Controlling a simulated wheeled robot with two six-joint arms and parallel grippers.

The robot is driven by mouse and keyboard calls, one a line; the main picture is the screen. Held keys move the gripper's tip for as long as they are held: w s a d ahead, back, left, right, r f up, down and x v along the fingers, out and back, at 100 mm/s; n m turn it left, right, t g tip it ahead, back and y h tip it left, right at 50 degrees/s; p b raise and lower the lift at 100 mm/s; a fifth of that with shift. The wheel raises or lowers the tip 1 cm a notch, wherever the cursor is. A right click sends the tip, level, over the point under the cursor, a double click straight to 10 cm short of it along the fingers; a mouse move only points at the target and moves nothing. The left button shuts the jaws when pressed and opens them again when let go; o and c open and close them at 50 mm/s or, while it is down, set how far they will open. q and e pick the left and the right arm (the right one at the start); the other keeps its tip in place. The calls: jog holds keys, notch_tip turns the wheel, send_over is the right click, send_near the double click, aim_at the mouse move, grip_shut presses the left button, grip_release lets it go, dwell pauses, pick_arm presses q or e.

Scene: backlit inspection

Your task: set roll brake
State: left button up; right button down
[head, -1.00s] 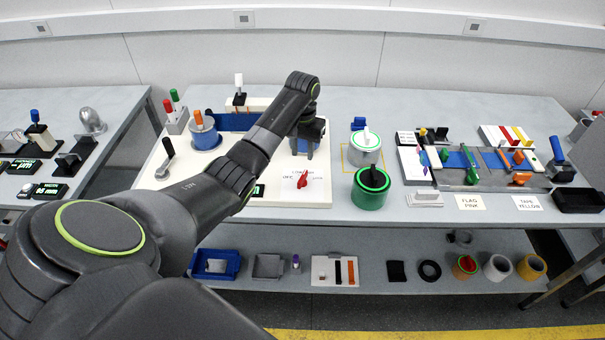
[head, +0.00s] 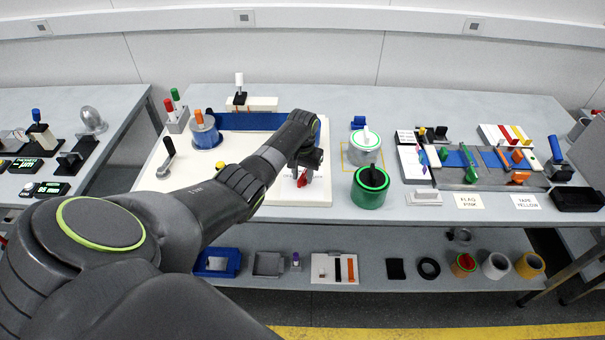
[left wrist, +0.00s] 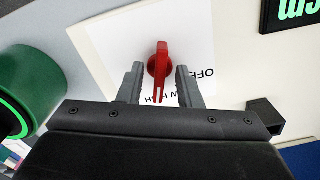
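A red pointer knob (head: 303,182) sits on a white label card on the pale board. It shows clearly in the left wrist view (left wrist: 159,60), where its narrow end points toward the gripper body. Printed words on the card (left wrist: 196,45) include OFF and HIGH, partly hidden by the gripper. My left gripper (head: 304,172) is right over the knob. In the left wrist view its two fingers (left wrist: 159,78) stand apart, one on each side of the knob, with gaps visible. My right gripper is in neither view.
A green canister (head: 370,190) with a black knob stands just right of the board, close to my left gripper. A grey-white canister (head: 364,150) stands behind it. A blue roll with an orange handle (head: 205,133) is at the board's back left.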

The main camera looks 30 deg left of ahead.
pick_arm(q)
grip_shut()
jog(key=shift+m, duration=0.3)
jog(key=m+p, duration=0.1)
jog(key=m, duration=0.1)
jog(key=shift+m, duration=2.7)
grip_release()
